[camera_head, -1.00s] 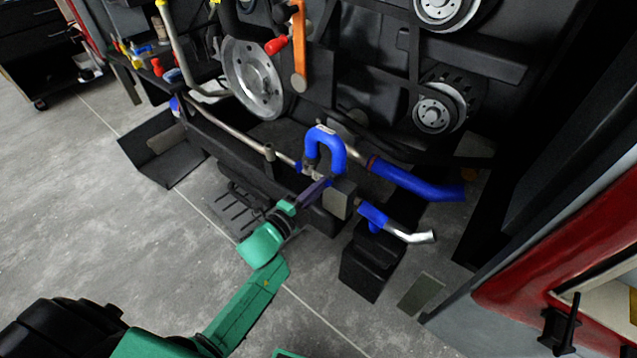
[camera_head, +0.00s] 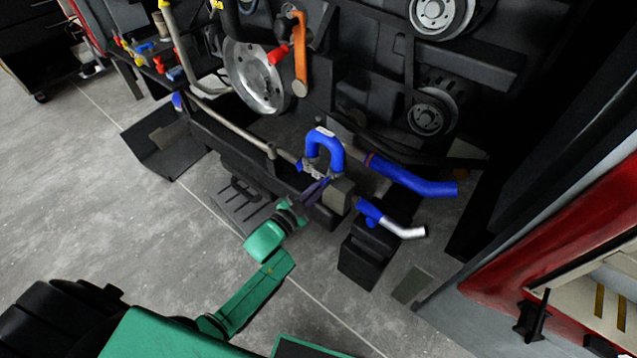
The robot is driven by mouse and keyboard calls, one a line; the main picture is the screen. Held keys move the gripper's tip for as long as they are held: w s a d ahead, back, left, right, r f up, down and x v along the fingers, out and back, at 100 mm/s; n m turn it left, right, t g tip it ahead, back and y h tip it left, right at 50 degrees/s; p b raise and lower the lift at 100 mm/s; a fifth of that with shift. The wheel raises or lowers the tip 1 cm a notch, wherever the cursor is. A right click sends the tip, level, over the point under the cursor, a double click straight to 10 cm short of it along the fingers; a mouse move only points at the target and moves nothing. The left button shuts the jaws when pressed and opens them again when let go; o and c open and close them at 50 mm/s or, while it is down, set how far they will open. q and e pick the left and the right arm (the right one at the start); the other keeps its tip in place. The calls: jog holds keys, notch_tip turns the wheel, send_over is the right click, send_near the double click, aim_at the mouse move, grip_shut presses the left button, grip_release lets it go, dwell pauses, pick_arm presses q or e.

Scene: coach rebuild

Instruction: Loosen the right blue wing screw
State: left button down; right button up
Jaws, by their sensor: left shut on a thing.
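A bright blue U-shaped hose (camera_head: 326,136) stands on the low pipework of the engine, with metal clamps (camera_head: 312,171) at its lower end. A small blue piece (camera_head: 299,165) shows at the left clamp. My left gripper (camera_head: 322,184), on the green arm, reaches up to just below the hose's right leg. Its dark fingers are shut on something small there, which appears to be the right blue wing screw. The fingers hide most of it, so its angle cannot be told. My right gripper is not in view.
A thick blue hose (camera_head: 415,180) and a blue-and-silver pipe (camera_head: 398,227) lie right of the gripper. A black box (camera_head: 362,258) stands below them. An orange lever (camera_head: 300,60) hangs above. A red panel (camera_head: 500,285) stands at right; the floor (camera_head: 130,225) at left is clear.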

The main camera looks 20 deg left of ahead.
pick_arm(q)
jog(key=shift+f+n+p, duration=0.1)
jog(key=shift+n+p, duration=0.5)
jog(key=shift+n, duration=1.2)
jog(key=c, duration=1)
grip_release()
jog(key=shift+o, duration=0.2)
jog(key=shift+s, duration=0.1)
jog(key=v, duration=1.4)
jog(key=shift+s+p, duration=0.2)
jog(key=shift+p, duration=0.1)
